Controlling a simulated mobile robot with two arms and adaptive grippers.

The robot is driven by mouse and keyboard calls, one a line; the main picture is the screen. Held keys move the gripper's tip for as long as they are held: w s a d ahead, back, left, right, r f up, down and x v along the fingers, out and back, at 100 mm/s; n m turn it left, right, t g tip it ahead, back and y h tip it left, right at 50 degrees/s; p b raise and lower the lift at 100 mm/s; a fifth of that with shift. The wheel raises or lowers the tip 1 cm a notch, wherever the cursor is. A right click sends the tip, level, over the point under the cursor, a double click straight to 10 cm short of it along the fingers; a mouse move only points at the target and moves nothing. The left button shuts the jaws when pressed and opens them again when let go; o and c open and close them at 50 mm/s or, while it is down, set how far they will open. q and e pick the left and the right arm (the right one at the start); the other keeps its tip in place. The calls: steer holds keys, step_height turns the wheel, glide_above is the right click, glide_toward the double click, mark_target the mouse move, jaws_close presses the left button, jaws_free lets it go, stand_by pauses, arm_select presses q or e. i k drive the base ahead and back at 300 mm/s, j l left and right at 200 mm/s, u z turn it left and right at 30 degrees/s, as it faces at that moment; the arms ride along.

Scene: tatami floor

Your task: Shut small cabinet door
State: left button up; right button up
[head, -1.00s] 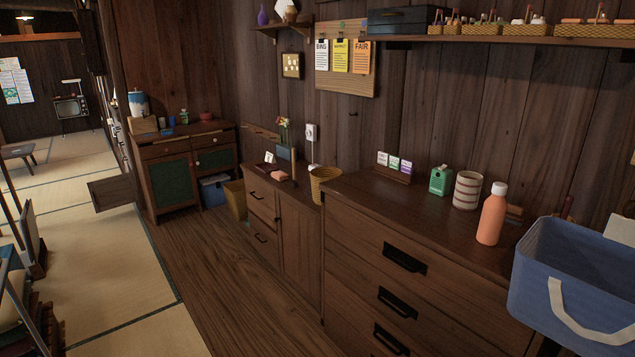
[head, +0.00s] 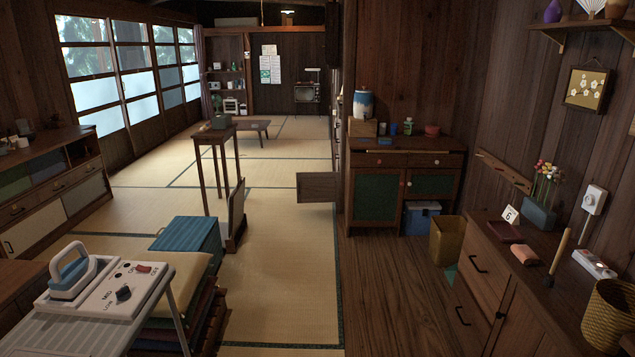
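A small wooden door panel (head: 317,187) stands out sideways over the tatami, just left of the green-panelled cabinet (head: 375,160) in the head view. It looks like an open door, but its hinge and the body it hangs from are hidden, so I cannot tell which unit it belongs to. The cabinet's left green door (head: 375,198) and shorter right green door (head: 431,183) look shut, with small knobs near their meeting edges. Neither of my grippers is in view.
A blue bin (head: 420,220) and a yellow bin (head: 445,240) stand by the cabinet. A low dresser (head: 490,270) runs along the right. An ironing board (head: 105,315) and a blue-topped box (head: 188,240) stand at left. The tatami (head: 285,270) before the panel is clear.

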mark_target(319, 187)
steer(key=i, duration=2)
steer(key=j+u, duration=0.05)
steer(key=j, duration=0.05)
